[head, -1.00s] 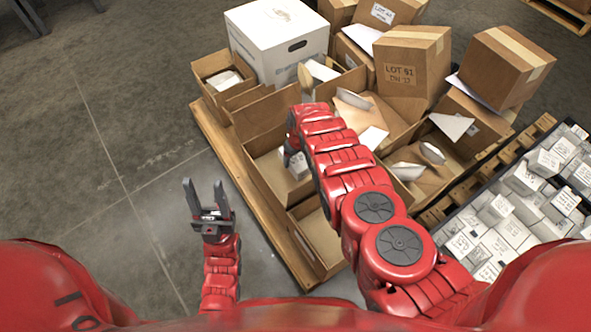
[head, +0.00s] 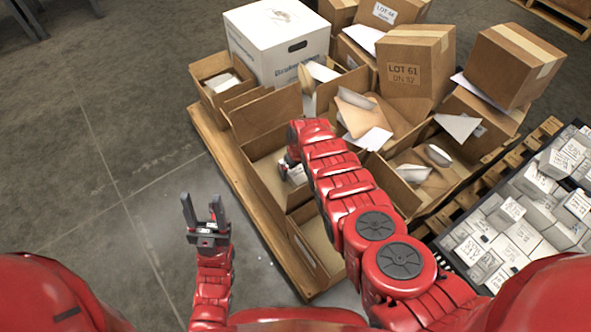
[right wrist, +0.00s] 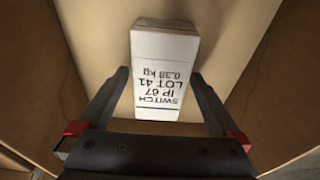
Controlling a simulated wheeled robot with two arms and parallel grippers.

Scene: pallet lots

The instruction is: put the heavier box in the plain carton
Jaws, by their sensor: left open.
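A white box (right wrist: 165,65) marked SWITCH, IP 67, LOT 41, 0.38 kg lies on the floor of an open brown carton. My right gripper (right wrist: 160,78) is open, with one finger on each side of the box's near end and gaps beside it. In the head view the right gripper (head: 284,166) reaches into this carton (head: 262,183), and my arm hides part of the box (head: 297,174). My left gripper (head: 200,203) is open and empty above the floor, left of the pallet. Several open brown cartons show; I cannot tell which is the plain one.
The cartons crowd a wooden pallet (head: 222,152). A white lidded box (head: 275,45) and closed cartons, one marked LOT 61 (head: 403,88), stand behind. A dark tray (head: 452,258) of several small white boxes is at right. Floor at left is clear.

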